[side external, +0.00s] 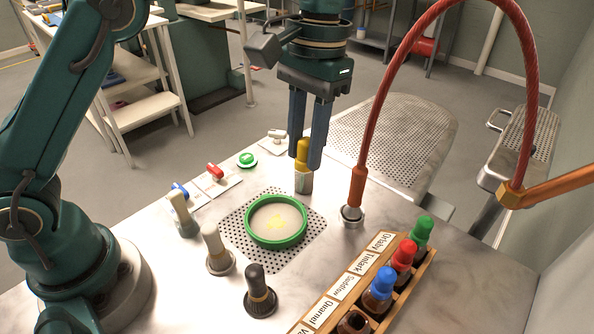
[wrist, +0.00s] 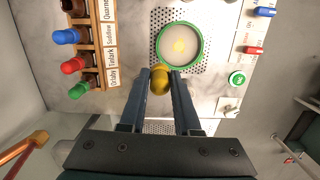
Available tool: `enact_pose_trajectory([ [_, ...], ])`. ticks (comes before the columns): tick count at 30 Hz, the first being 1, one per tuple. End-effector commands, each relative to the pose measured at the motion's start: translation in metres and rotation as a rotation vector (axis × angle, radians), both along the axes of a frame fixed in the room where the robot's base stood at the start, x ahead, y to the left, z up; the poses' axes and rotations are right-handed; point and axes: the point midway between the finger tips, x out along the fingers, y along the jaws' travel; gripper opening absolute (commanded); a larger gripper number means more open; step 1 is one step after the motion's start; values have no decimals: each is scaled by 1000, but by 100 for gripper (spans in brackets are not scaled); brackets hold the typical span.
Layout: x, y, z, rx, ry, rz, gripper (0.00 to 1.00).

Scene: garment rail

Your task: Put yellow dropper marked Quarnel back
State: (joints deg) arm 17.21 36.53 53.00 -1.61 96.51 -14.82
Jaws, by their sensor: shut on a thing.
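My gripper (side external: 308,160) is shut on the yellow dropper (side external: 303,152), its fingers on either side of the yellow bulb. The dropper is upright, and a pale brownish part shows below the bulb; its tip is not clear. In the wrist view the yellow bulb (wrist: 160,80) sits between the fingertips, beside the green-rimmed dish. The dish (side external: 303,234) holds pale stuff with a yellow patch in the middle. The labelled wooden rack (side external: 408,307) is at the front right. An uncapped brown bottle (side external: 355,321) stands in it beside the Quarnel label (side external: 321,312).
Blue (side external: 382,281), red (side external: 404,253) and green (side external: 423,228) topped bottles fill the adjacent rack places. A red hose (side external: 376,130) arches between gripper and rack. Small switches and a green button (side external: 246,159) line the back left.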

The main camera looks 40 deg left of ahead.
Motion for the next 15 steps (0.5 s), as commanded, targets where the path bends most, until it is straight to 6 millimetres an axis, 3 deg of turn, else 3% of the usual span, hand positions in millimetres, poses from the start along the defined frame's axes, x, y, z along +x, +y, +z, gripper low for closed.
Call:
enact_pose_trajectory([
  [6, -16, -62, 14, -4, -32, -147, 0],
  [12, -31, -91, 19, -6, -45, -223, 0],
  [15, -34, -97, 20, -7, -47, -238, 0],
])
